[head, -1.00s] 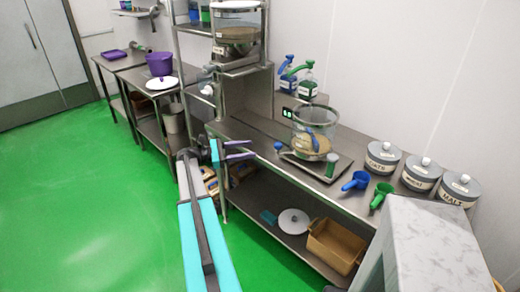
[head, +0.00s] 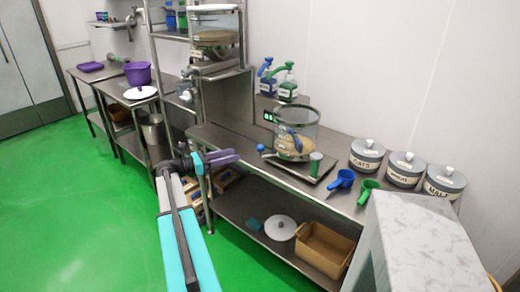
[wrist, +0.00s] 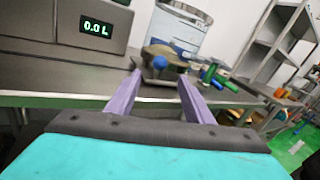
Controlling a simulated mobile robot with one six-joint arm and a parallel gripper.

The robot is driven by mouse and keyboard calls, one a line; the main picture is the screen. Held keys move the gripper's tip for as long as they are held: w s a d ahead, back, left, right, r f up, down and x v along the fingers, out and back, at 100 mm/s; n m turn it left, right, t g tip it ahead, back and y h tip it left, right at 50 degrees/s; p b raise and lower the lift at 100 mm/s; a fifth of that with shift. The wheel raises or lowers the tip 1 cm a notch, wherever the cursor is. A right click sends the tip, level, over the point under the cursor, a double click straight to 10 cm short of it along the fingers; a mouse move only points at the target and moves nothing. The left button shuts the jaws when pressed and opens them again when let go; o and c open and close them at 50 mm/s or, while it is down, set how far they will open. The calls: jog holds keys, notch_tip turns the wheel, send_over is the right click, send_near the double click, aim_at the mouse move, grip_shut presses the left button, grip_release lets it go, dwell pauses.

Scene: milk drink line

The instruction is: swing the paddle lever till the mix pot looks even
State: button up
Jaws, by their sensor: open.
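The mix pot (head: 298,128) is a clear round vessel with tan contents and a blue paddle part inside, on a dark tray on the steel bench. It also shows in the wrist view (wrist: 178,30). A lever with a blue ball knob (head: 261,148) sticks out at the pot's left. In the wrist view the blue knob (wrist: 159,62) lies ahead, between my fingertips in the picture. My gripper (head: 232,156), with purple fingers, is open and empty, left of the knob and apart from it. I cannot tell whether the contents are even.
A blue scoop (head: 342,180) and a green scoop (head: 367,188) lie farther right, near lidded grey jars (head: 366,155). A display (wrist: 97,28) reads 0.0 L. Green floor at left is clear.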

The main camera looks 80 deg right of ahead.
aim_at(260, 148)
jog(key=p+x, duration=0.2)
jog(key=x, duration=1.1)
jog(key=shift+s+d+p, duration=0.2)
jog(key=shift+s+p, duration=0.1)
jog(key=shift+s, duration=0.05)
grip_shut()
